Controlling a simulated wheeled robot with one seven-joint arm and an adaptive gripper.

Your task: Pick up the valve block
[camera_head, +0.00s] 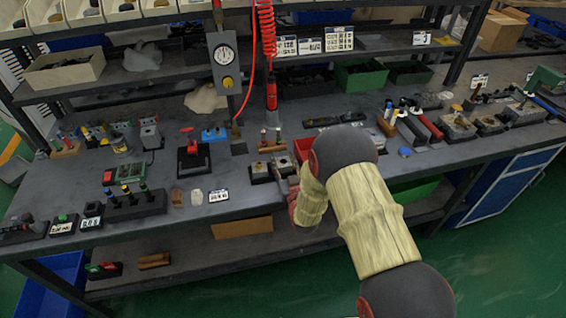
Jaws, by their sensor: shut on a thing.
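The valve block (284,164) is a small dark block with a pale metal top, at the middle of the workbench near its front. My gripper (286,184) reaches it from the front right and is shut on it. The fingertips are small in the view, and my wrist and arm hide part of the grip. I cannot tell whether the block is clear of the bench top. A similar dark block (260,173) stands just to its left.
A red-handled device (192,150) and a black block with several knobs (133,203) stand to the left. Several valve parts (460,124) line the right. A red coiled hose (267,40) hangs above.

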